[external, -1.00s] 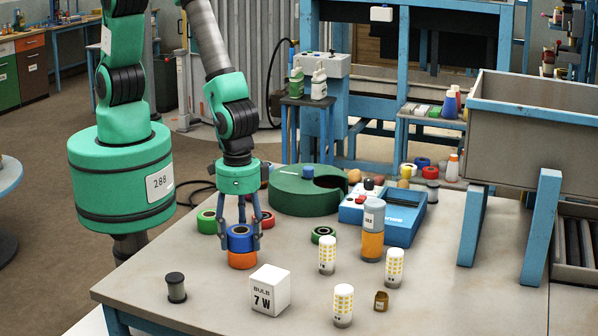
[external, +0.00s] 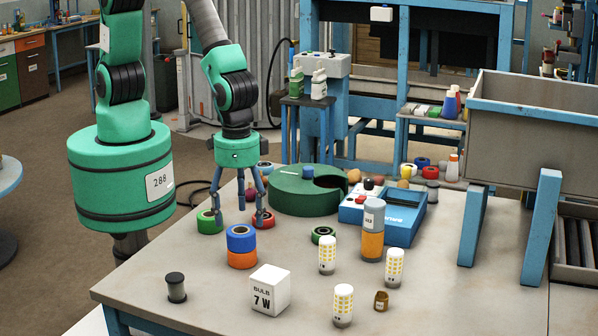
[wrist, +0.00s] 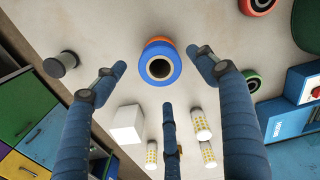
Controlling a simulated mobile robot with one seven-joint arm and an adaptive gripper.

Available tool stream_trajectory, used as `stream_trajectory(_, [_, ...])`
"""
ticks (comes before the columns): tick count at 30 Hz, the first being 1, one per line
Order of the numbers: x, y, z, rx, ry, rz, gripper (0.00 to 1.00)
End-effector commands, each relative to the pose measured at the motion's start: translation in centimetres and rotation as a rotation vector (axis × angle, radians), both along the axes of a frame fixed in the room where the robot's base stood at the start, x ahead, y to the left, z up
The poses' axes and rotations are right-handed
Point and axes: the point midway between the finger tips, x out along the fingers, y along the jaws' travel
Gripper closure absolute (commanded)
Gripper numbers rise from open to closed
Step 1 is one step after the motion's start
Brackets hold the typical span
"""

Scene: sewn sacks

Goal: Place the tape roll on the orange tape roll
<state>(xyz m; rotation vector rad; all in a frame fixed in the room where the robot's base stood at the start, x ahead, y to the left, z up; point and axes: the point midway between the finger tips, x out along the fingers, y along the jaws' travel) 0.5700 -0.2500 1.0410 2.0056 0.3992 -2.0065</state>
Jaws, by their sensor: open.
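A blue tape roll (external: 241,233) lies flat on top of the orange tape roll (external: 242,260) on the table, the two closely lined up. In the wrist view the blue roll (wrist: 174,78) shows its pale core and covers most of the orange roll (wrist: 157,41), of which only an edge shows. My gripper (external: 240,213) is open and empty, its three fingers spread. It is above the stack and apart from the blue roll. In the external view its fingertips overlap the green roll and the red roll behind.
A green roll (external: 206,226) and a red roll (external: 265,223) lie behind the stack. A white bulb box (external: 270,289), a dark spool (external: 176,288) and several yellow-dotted bulbs (external: 343,305) stand in front and to the right. A green round holder (external: 285,200) is behind.

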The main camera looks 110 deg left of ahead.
Motion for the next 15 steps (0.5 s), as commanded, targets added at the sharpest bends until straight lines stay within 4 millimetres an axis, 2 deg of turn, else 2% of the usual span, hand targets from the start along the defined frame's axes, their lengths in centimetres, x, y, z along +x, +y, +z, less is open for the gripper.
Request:
stream_trajectory(1, [0.1,0.0,1.1,-0.002,-0.004,0.0,0.28])
stream_trajectory(6, [0.1,0.0,3.7,-0.001,-0.003,0.0,0.28])
stream_trajectory(15, [0.0,0.0,6.0,-0.001,-0.001,0.0,0.28])
